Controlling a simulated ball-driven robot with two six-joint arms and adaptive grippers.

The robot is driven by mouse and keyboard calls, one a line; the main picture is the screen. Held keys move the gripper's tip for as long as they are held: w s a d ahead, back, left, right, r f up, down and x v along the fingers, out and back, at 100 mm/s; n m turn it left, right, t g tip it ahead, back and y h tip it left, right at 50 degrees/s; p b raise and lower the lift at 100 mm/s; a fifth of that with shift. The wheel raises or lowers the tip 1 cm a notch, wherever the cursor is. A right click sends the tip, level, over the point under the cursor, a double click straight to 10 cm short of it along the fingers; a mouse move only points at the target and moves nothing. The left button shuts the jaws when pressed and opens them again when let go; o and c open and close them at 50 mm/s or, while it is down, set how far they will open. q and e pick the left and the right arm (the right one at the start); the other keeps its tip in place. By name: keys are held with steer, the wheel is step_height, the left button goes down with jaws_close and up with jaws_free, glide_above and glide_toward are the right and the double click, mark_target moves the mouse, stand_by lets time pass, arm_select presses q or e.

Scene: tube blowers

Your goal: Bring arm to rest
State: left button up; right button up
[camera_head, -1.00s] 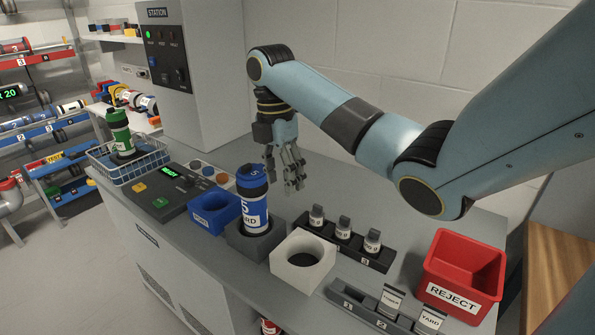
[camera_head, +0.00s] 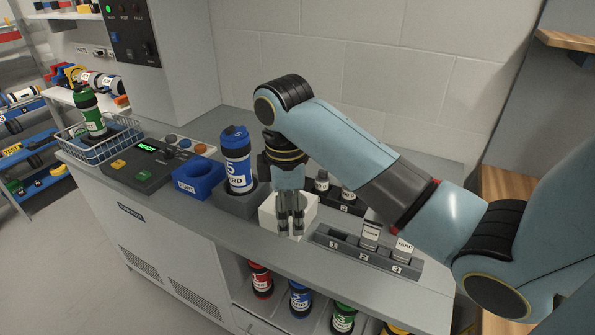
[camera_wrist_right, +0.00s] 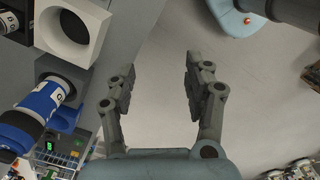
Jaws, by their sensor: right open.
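My right gripper (camera_head: 290,228) points down in front of the white block with a round hole (camera_head: 268,214), partly covering it. In the right wrist view the gripper's two fingers (camera_wrist_right: 160,75) are apart with nothing between them. The white block (camera_wrist_right: 70,28) shows there at upper left. My right arm reaches in from the right. A blue tube (camera_head: 238,165) stands upright in a grey holder (camera_head: 238,202), left of the gripper and apart from it. It also shows in the right wrist view (camera_wrist_right: 38,105). My left gripper is not in view.
A blue holder (camera_head: 198,180), a control panel (camera_head: 150,165) and a wire basket (camera_head: 90,145) holding a green tube (camera_head: 92,112) are to the left. A slotted rack (camera_head: 362,256) lies right of the gripper. Several tubes stand on a shelf below. Floor in front is clear.

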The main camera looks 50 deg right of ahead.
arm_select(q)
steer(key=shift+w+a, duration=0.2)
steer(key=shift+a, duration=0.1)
arm_select(e)
steer(key=shift+s+a+m, duration=0.2)
steer(key=shift+s+m, duration=0.15)
steer(key=shift+m, duration=0.25)
